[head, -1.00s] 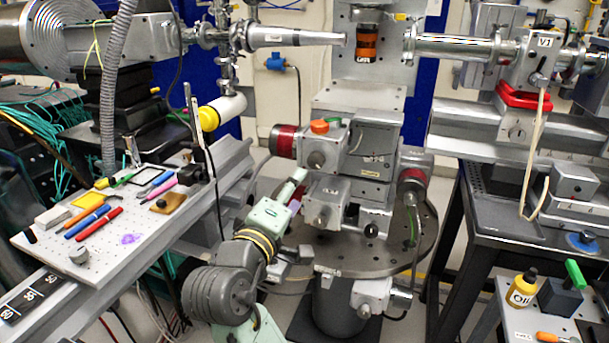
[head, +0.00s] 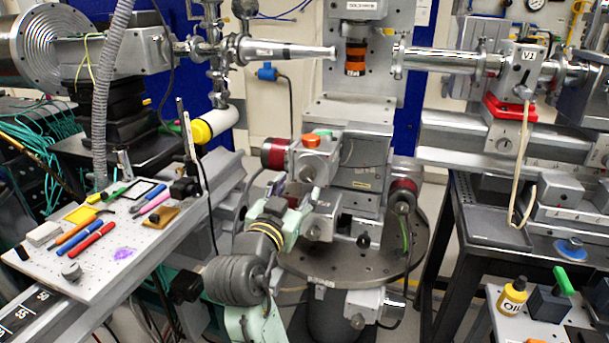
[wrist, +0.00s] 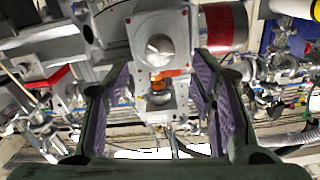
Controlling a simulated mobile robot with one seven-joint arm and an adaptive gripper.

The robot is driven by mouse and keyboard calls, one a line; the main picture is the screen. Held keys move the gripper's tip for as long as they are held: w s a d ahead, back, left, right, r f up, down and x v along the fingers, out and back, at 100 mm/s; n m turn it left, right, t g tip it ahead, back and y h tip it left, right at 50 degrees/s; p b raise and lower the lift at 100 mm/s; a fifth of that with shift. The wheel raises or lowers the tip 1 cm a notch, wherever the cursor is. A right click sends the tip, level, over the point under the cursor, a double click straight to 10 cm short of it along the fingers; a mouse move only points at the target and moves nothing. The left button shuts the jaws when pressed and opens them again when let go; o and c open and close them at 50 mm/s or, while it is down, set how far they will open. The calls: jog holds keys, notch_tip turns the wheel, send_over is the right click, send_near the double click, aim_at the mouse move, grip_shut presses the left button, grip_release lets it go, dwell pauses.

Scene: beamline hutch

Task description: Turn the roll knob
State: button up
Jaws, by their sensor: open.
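A silver round knob (head: 307,172) sits on the front of a grey box with an orange cap on top, in the middle stage stack. In the wrist view the knob (wrist: 159,49) is ahead, between the two finger lines and toward the top. A second knob (head: 313,233) sits lower on the stack. No readable label tells which is the roll knob. My gripper (head: 290,190) is open and empty in front of the stack, just below the upper knob. Its purple-padded fingers show either side in the wrist view (wrist: 160,95). No contact with the knob is visible.
A red-banded cylinder (head: 279,154) juts out left of the upper knob. The round perforated plate (head: 400,262) lies below the stack. A tool board (head: 150,250) with pens is at left; an oil bottle (head: 513,297) stands at lower right.

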aim_at(306, 176)
jog(key=p+x, duration=0.1)
jog(key=x, duration=0.4)
jog(key=shift+w+d, duration=0.15)
jog(key=shift+w, duration=0.2)
jog(key=shift+c, duration=0.3)
jog(key=c, duration=1.1)
jog(key=shift+n, duration=0.6)
